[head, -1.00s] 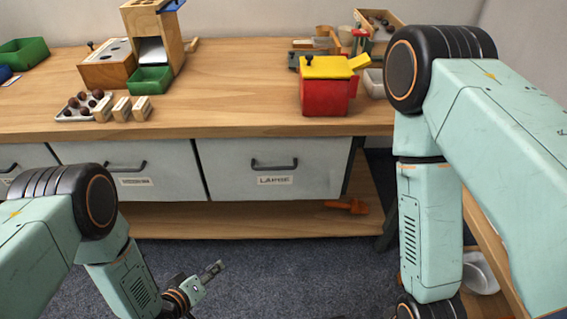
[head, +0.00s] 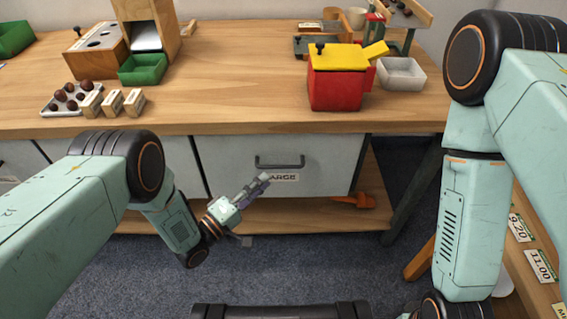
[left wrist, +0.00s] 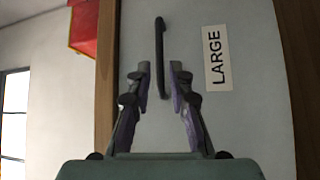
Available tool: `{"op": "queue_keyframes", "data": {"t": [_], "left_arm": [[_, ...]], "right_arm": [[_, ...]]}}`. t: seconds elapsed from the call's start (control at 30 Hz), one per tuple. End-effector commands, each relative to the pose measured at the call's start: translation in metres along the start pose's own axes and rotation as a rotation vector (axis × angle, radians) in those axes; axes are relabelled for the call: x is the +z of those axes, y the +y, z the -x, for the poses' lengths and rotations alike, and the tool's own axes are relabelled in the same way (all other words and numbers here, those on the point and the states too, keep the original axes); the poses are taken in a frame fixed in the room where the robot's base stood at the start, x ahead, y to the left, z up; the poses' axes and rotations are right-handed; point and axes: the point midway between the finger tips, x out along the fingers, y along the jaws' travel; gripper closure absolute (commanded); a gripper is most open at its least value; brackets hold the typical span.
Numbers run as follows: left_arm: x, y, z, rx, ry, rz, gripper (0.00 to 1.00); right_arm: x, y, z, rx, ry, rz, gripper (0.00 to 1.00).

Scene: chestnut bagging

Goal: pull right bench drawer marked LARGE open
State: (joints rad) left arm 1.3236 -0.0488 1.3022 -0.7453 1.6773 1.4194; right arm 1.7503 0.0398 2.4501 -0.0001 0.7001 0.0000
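The right bench drawer (head: 330,170) has a pale grey front and is shut under the wooden bench top. Its dark bar handle (head: 280,163) sits above a label, partly covered by my gripper in the head view. The label reads LARGE (left wrist: 215,57) in the left wrist view, where the handle (left wrist: 160,60) stands between and beyond my fingertips. My left gripper (head: 258,188) is in front of the drawer's lower left part; its fingers (left wrist: 158,75) are apart and empty, not visibly touching the handle. My right gripper is out of view; only its arm shows at the right.
On the bench stand a red box with a yellow lid (head: 335,80), a green tray (head: 142,69), a tray of chestnuts (head: 62,103) and a white bin (head: 400,74). An orange object (head: 352,200) lies on the lower shelf.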

Motion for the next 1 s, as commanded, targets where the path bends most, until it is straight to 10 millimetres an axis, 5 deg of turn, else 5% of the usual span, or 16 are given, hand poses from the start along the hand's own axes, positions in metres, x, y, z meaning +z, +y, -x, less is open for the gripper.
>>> {"op": "queue_keyframes", "data": {"t": [0.17, 0.6, 1.0], "left_arm": [[0.001, 0.000, -0.007, 0.001, 0.002, 0.026, 0.79], [0.000, -0.001, -0.070, 0.000, -0.001, 0.024, 0.79], [-0.002, -0.001, -0.080, -0.001, -0.001, 0.024, 0.79]], "right_arm": [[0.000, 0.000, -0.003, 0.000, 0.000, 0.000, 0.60], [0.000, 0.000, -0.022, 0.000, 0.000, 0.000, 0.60], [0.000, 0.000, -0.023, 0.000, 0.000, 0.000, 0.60]]}}
